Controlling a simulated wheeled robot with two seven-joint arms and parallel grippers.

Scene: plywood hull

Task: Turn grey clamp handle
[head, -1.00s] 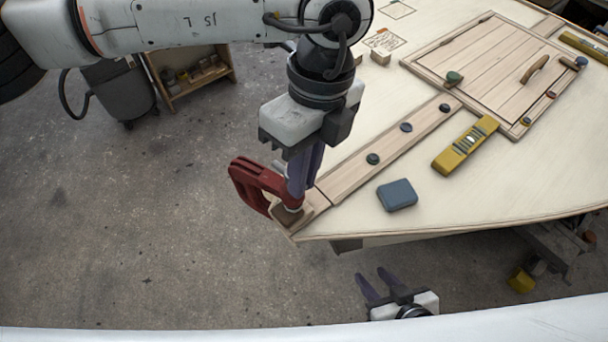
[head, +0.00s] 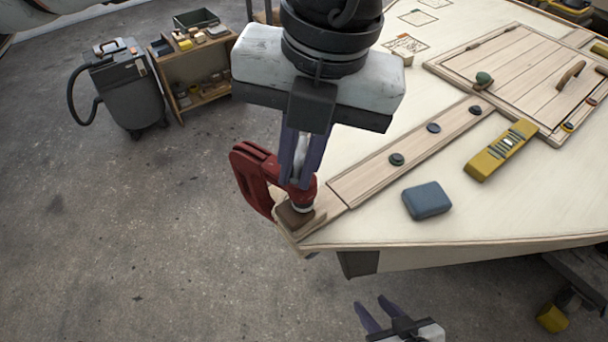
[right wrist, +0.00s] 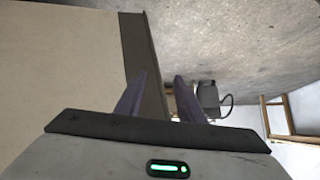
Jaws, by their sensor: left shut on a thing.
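A red clamp (head: 254,178) sits at the near left corner of the plywood panel (head: 330,228), its screw end pressing on a small brown block (head: 296,214). My left gripper (head: 299,182) points down over the clamp. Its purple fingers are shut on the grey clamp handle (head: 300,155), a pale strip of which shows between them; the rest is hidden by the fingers. My right gripper (head: 378,312) is open and empty, below the panel's near edge. Its two spread fingers also show in the right wrist view (right wrist: 158,97).
A blue-grey block (head: 427,201), a yellow level (head: 501,150) and a wooden strip with dark knobs (head: 396,159) lie on the panel. A framed hatch (head: 520,75) is behind them. A vacuum (head: 125,85) and a wooden shelf (head: 190,75) stand on the floor at the back left.

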